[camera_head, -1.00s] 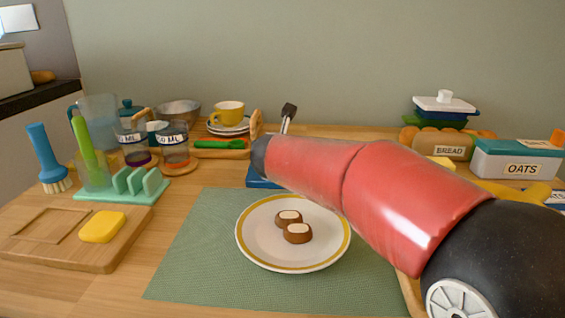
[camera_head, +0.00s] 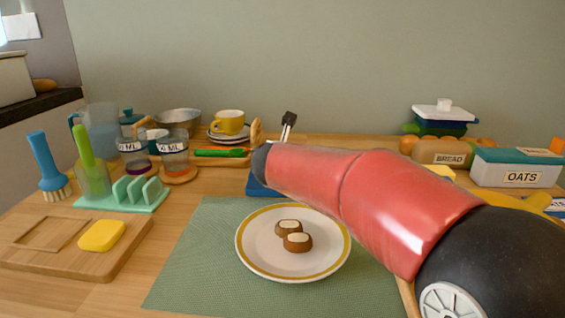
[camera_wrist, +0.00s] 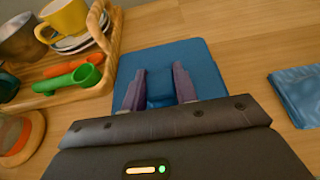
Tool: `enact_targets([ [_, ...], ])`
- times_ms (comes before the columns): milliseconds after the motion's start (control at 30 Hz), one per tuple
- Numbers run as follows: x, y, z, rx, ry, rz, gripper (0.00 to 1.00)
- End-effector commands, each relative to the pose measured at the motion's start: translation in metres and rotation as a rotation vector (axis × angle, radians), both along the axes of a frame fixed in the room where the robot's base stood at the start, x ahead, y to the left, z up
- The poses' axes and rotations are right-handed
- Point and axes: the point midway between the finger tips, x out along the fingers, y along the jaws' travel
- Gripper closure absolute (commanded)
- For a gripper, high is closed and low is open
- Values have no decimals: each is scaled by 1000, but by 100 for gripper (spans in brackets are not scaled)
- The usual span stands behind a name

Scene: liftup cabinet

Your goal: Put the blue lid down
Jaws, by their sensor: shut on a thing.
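The flat square blue lid (camera_wrist: 197,58) has a raised block handle (camera_wrist: 160,88) in the middle, seen in the wrist view. My gripper (camera_wrist: 159,90) has its two purple fingers on either side of that handle and is shut on it. In the head view, part of the blue lid (camera_head: 257,188) shows low at the counter, just behind the green mat. My red arm hides the rest of it and the gripper there. I cannot tell whether the lid's underside touches the wood.
A wooden tray (camera_wrist: 68,98) with a yellow mug and measuring spoons lies close left of the lid. A blue packet (camera_wrist: 298,92) lies to its right, with bare wood between. A plate (camera_head: 265,262) with two chocolates sits on the green mat (camera_head: 185,270).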

Motion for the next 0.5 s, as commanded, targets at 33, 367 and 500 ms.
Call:
enact_targets([
  [33,0,0,4,0,-1,0,97],
  [367,0,0,55,3,-3,-2,97],
  [500,0,0,85,4,-3,-2,97],
])
